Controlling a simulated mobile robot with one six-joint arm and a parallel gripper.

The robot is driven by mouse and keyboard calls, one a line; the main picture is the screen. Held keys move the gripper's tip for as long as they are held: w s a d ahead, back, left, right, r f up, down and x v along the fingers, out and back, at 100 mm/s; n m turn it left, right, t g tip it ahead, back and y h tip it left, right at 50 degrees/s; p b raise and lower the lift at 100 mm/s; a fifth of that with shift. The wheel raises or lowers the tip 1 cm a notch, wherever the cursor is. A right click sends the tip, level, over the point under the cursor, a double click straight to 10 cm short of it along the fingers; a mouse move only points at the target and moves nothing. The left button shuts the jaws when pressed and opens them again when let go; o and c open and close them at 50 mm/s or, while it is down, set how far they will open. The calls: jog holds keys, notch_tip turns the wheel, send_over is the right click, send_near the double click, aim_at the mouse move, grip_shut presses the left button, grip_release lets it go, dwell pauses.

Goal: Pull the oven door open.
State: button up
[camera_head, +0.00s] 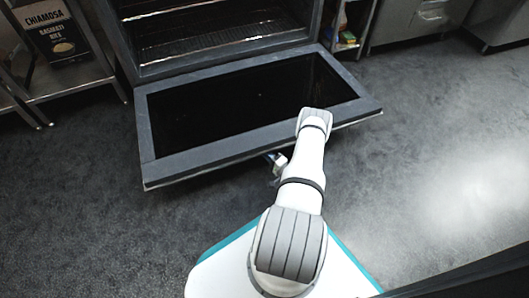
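The oven door (165,172) is a dark panel with a grey frame. It is swung down and wide open, lying close to level in front of the oven (130,45). The oven's cavity with its wire racks shows behind it. My arm reaches over the door's front edge, right of its middle. A small white and blue part at the end of my arm, likely my gripper (278,162), shows just below the front edge, left of the forearm. Its fingers are too small and hidden to read, and I cannot tell whether they touch the door. No handle is clearly visible.
A metal shelf (75,84) with a black rice bag (55,35) stands left of the oven. Another shelf (347,45) with small goods stands to the right. Grey cabinets (410,22) line the back right. The dark floor is clear on both sides of the door.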

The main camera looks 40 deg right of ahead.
grip_shut()
